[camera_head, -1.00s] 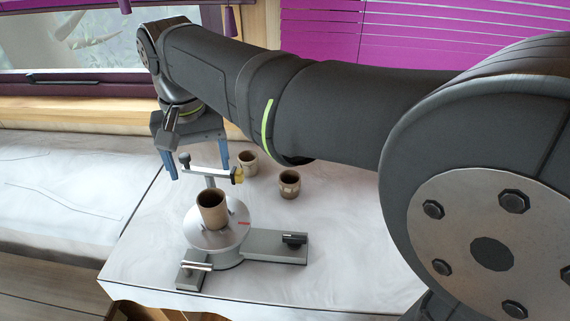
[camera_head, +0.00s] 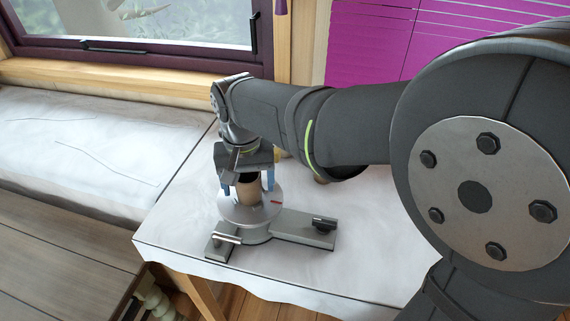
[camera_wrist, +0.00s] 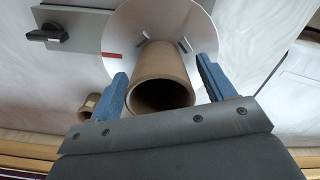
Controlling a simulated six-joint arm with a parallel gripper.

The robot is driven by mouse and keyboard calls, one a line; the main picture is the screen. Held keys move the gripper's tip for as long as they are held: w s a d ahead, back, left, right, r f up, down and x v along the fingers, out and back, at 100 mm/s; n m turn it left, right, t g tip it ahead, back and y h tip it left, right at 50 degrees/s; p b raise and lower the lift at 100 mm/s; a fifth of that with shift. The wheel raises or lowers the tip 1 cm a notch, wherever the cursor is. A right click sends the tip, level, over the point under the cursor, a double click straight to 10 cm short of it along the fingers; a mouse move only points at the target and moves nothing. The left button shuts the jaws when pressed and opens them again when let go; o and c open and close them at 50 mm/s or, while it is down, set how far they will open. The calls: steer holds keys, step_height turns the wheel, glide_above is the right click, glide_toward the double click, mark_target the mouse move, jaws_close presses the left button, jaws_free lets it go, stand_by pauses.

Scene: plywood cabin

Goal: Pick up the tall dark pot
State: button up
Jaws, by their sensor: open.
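A tall brown pot (camera_head: 249,192) stands upright on a round silver wheel head (camera_head: 234,213). My gripper (camera_head: 248,187) is over it from above, with one blue finger on each side of the pot. In the wrist view, the pot (camera_wrist: 165,60) lies between the two open fingers of my gripper (camera_wrist: 161,72), its dark mouth facing the camera. White wheel head (camera_wrist: 130,22) shows between the pot and the left finger. The pot's upper part is hidden by my gripper in the head view.
The wheel's grey base (camera_head: 290,228) has a black knob (camera_head: 324,223) at right and a lever (camera_head: 226,238) in front. A smaller brown pot (camera_wrist: 88,105) stands nearby on the white table (camera_head: 180,235). The table's front left is clear. A window (camera_head: 140,30) is behind.

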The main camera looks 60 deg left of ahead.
steer(key=shift+c, duration=0.2)
steer(key=c, duration=1.1)
